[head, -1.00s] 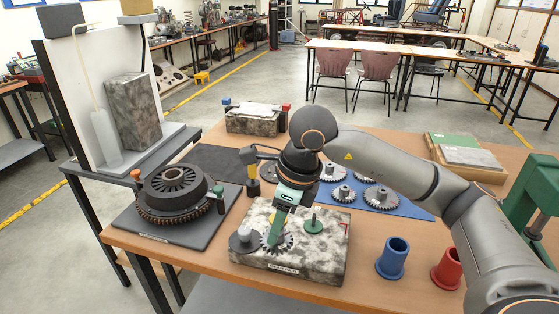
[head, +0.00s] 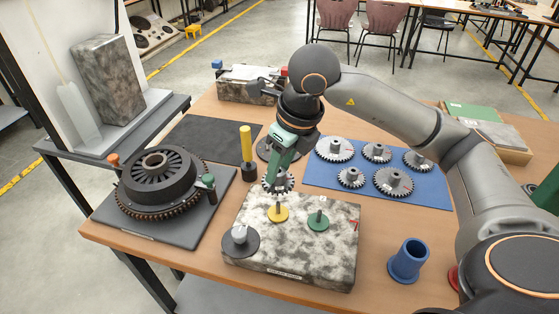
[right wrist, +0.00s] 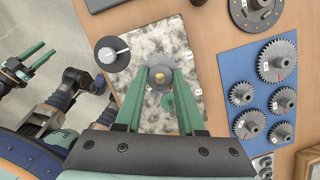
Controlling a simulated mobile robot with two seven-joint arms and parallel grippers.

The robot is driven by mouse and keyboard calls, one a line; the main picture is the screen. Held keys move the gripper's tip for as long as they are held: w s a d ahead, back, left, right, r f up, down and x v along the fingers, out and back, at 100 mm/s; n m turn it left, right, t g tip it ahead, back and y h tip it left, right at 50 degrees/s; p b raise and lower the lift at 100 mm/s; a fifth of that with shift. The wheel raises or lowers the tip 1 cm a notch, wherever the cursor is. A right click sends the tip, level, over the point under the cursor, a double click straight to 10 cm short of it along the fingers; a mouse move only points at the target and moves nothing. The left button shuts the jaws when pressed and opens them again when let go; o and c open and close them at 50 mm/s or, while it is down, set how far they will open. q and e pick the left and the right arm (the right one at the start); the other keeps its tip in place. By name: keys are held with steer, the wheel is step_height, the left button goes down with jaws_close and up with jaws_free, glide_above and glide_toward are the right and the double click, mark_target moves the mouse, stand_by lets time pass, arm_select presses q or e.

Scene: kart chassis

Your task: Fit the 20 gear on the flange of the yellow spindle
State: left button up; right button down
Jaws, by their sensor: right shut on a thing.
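My right gripper (head: 279,178) is shut on a small grey toothed gear (head: 284,185), which also shows between its fingertips in the right wrist view (right wrist: 160,84). No number on it can be read. The yellow spindle (head: 278,213) stands on the speckled stone block (head: 300,254). In the head view the held gear is apart from and above the spindle. In the right wrist view, yellow shows at the gear's centre. My left gripper (right wrist: 38,58) looks open and empty in the right wrist view.
A blue mat (head: 320,178) with several gears lies behind right of the block. A yellow-handled tool (head: 246,145) stands behind left. A dark geared assembly (head: 158,185) is at left, and a blue flanged sleeve (head: 408,262) at right.

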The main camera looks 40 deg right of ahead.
mark_target(278, 202)
steer(key=shift+f+b, duration=0.4)
steer(key=shift+f, duration=0.25)
steer(key=shift+f+b, duration=0.35)
steer(key=shift+f, duration=0.15)
steer(key=shift+f+b, duration=0.55)
steer(key=shift+f, duration=0.2)
steer(key=shift+f+b, duration=0.85)
steer(key=shift+f, duration=0.4)
steer(key=shift+f+b, duration=0.95)
arm_select(q)
steer(key=shift+m+h, duration=0.3)
steer(key=shift+w+d+f+b, duration=0.15)
steer(key=shift+d+f, duration=0.15)
steer(key=shift+f, duration=0.45)
steer(key=shift+d+f+b, duration=0.1)
steer(key=shift+d+f, duration=0.25)
steer(key=shift+f, duration=0.45)
steer(key=shift+w+d+f+b, duration=0.15)
steer(key=shift+d+f, duration=0.15)
steer(key=shift+f, duration=0.45)
arm_select(e)
steer(key=shift+f, duration=0.4)
arm_select(q)
steer(key=shift+s, duration=0.1)
arm_select(e)
steer(key=shift+c, duration=2.2)
jaws_free()
